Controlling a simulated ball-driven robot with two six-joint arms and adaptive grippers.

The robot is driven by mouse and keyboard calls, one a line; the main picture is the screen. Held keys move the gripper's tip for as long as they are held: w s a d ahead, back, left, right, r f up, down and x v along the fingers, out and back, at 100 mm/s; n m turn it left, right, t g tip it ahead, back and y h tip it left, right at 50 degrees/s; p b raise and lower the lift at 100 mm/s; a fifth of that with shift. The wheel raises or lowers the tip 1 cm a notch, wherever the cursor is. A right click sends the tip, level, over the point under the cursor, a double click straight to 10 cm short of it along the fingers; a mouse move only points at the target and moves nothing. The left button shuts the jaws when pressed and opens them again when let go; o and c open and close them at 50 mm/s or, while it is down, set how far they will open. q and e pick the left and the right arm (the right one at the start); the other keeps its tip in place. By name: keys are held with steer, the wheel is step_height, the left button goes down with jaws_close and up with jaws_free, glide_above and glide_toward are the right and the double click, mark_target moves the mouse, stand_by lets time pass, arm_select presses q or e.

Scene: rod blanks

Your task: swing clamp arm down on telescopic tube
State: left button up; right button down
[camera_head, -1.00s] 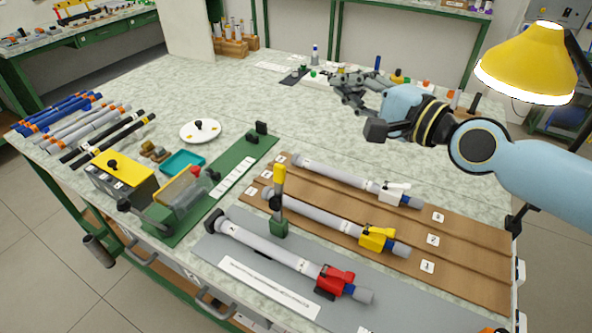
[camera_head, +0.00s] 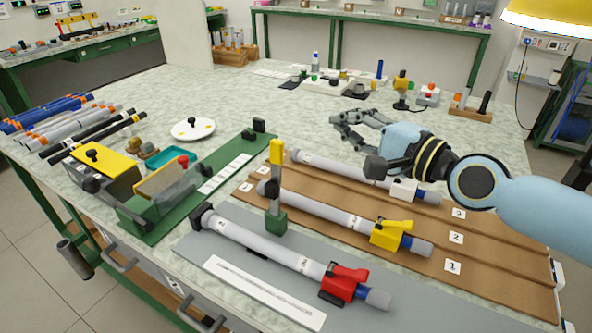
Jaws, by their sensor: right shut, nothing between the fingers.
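Three grey telescopic tubes lie on the bench. The front tube (camera_head: 262,241) has a red clamp (camera_head: 344,282) near its blue right end and lies on a grey mat. The middle tube (camera_head: 318,207) has a yellow clamp (camera_head: 391,234). The back tube (camera_head: 335,167) has a white clamp (camera_head: 403,190). An upright post (camera_head: 276,205) with a yellow top and green base stands behind the front tube; its swing arm looks raised. My right gripper (camera_head: 345,128) is shut and empty, above and behind the back tube, touching nothing. My left gripper is out of view.
The two rear tubes rest on a brown grooved board (camera_head: 500,262). A green fixture board (camera_head: 230,165) and loose rods (camera_head: 62,115) are at left. A white disc (camera_head: 193,128) lies behind the fixture. Small parts stand along the back edge. A yellow lamp (camera_head: 550,20) hangs at upper right.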

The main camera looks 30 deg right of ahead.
mark_target(274, 182)
step_height(274, 182, down, 7)
steer(key=b, duration=0.5)
steer(key=shift+f, duration=0.15)
steer(key=w+a+b, duration=0.2)
steer(key=w+b, duration=0.1)
steer(key=w, duration=0.7)
steer(key=s+a+p, duration=0.2)
steer(key=a, duration=0.1)
steer(key=shift+s+a, duration=0.1)
steer(key=shift+a, duration=0.1)
